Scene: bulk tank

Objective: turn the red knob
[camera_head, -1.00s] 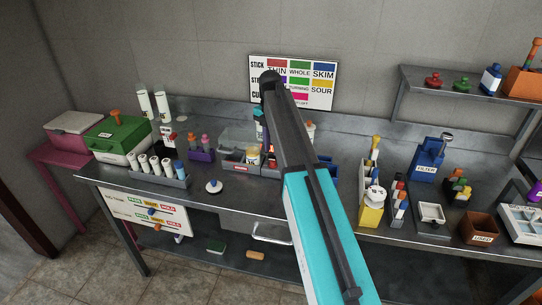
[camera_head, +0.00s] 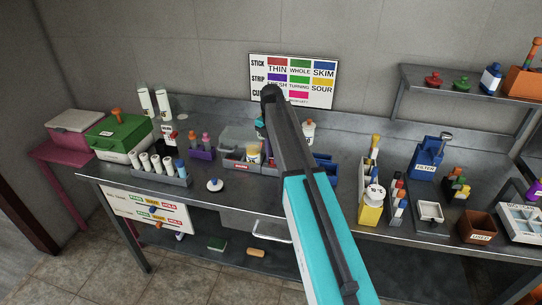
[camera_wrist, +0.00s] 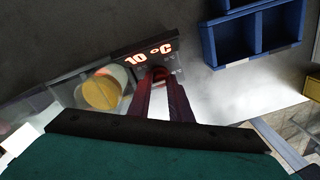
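In the wrist view the red knob (camera_wrist: 160,72) shows as a small dark red patch just under a lit display (camera_wrist: 149,54) reading "10 °C". The two dark red fingers of my gripper (camera_wrist: 161,80) reach toward it, with a gap between them and the knob at their tips. The fingers hide most of the knob. I cannot tell whether they touch it or are closed on it. In the head view my own arm covers the gripper and the knob.
A round yellow-topped thing (camera_wrist: 102,90) stands close left of the fingers. A blue compartment bin (camera_wrist: 252,38) is at upper right.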

